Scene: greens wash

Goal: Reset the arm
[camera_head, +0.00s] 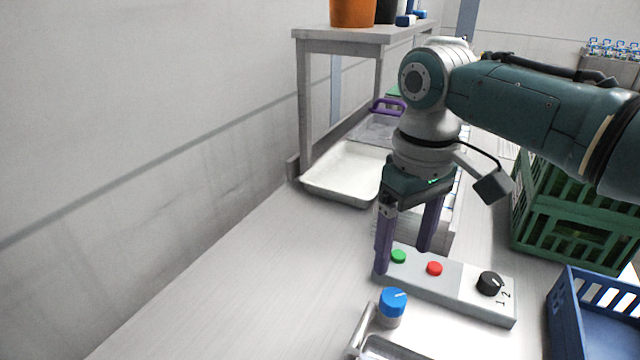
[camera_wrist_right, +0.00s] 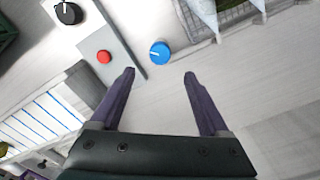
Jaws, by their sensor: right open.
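My right gripper (camera_head: 404,262) has two purple fingers and points down just behind the control panel (camera_head: 456,289) in the head view. It is open, and nothing shows between its fingers in the right wrist view (camera_wrist_right: 160,74). The grey panel carries a green button (camera_head: 398,256), a red button (camera_head: 434,268) and a black knob (camera_head: 489,283) marked 1 and 2. My left gripper is out of view.
A white tray (camera_head: 343,184) lies on the counter at the back, under a grey shelf (camera_head: 345,36). A green crate (camera_head: 575,230) and a blue crate (camera_head: 564,316) stand at the right. The left counter is clear up to the wall.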

